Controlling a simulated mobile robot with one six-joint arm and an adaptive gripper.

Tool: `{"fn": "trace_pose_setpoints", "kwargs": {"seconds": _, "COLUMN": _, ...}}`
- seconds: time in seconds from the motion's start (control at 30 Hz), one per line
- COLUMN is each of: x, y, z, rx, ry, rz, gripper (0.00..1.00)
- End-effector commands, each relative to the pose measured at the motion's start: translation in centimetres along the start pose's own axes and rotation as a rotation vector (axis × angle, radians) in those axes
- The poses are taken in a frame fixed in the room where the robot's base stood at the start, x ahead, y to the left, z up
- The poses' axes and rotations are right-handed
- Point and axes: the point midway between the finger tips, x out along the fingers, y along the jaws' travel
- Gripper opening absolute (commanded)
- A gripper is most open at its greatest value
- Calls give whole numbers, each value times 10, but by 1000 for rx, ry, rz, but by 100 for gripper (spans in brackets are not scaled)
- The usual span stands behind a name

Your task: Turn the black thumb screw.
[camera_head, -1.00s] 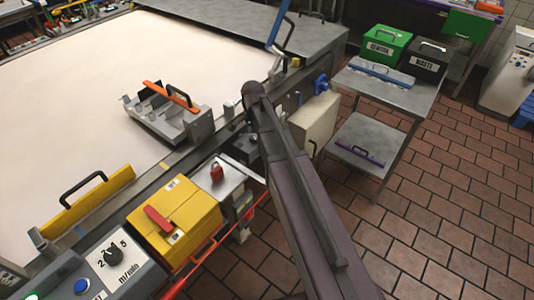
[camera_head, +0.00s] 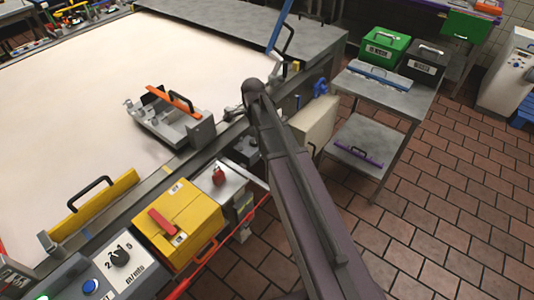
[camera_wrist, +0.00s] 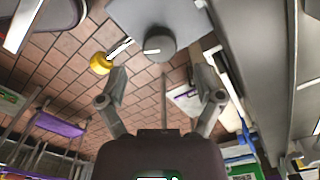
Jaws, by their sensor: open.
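In the wrist view a dark grey-black round knob (camera_wrist: 158,48), which looks like the black thumb screw, sits on a grey plate (camera_wrist: 192,22). It has a short white mark. My gripper (camera_wrist: 158,80) is open and empty, its two fingers spread to either side below the knob in the picture. The knob lies beyond the fingertips, roughly centred between them, and neither finger appears to touch it. In the head view my arm hides most of my gripper, and I cannot make out the screw there.
A yellow knob (camera_wrist: 100,63) on a striped rod is near the left finger. In the head view, a grey carriage with an orange bar (camera_head: 172,97) rests over the cream belt (camera_head: 90,80).

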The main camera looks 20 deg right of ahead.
Motion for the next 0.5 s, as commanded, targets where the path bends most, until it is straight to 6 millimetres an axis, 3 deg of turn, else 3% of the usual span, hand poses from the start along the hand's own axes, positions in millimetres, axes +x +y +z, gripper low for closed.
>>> {"fn": "trace_pose_setpoints", "kwargs": {"seconds": 0.5, "x": -49, "y": 0, "z": 0, "rx": -1, "ry": 0, "rz": 0, "gripper": 85}}
